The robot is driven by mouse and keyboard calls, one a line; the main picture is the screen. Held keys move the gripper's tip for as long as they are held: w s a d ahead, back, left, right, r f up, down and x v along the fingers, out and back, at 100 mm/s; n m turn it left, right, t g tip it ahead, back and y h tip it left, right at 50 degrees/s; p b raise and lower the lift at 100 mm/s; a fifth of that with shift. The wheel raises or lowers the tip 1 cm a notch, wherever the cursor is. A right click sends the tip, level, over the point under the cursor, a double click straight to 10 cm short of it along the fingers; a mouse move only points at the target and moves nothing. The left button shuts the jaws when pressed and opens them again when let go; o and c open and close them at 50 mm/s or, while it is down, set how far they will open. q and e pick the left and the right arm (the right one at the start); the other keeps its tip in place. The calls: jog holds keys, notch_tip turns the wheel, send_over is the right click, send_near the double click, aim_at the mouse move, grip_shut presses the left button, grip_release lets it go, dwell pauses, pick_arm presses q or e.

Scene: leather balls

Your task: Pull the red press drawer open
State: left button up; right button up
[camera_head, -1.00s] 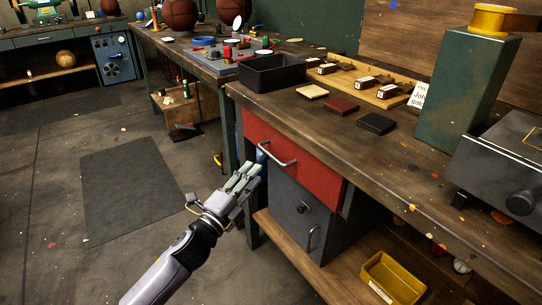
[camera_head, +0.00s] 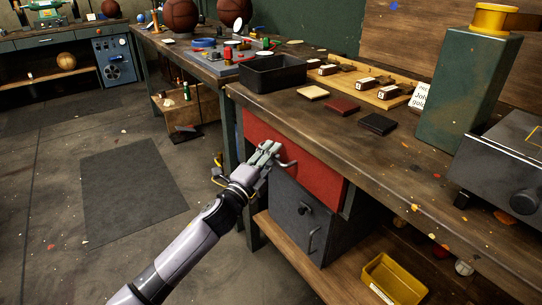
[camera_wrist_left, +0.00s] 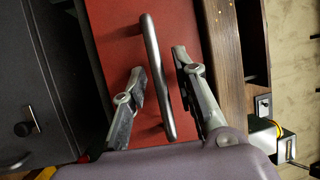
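The red press drawer (camera_head: 312,168) is in the workbench, just under the top, and looks shut. Its metal bar handle (camera_head: 288,164) is partly hidden by my left gripper (camera_head: 272,148) in the head view. In the left wrist view the red drawer front (camera_wrist_left: 112,45) fills the middle. The handle (camera_wrist_left: 158,85) runs between the two spread fingers of my left gripper (camera_wrist_left: 158,75). The fingers are open, one on each side of the handle, with gaps visible to both. My right gripper is not in view.
A grey cabinet (camera_head: 288,208) with a knob and handle is below the drawer. A black bin (camera_head: 272,76) and leather swatches (camera_head: 342,106) lie on the bench top (camera_head: 420,150). A yellow bin (camera_head: 392,280) sits on the lower shelf. The floor to the left is open.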

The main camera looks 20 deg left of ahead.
pick_arm(q)
grip_shut()
dwell(0.6)
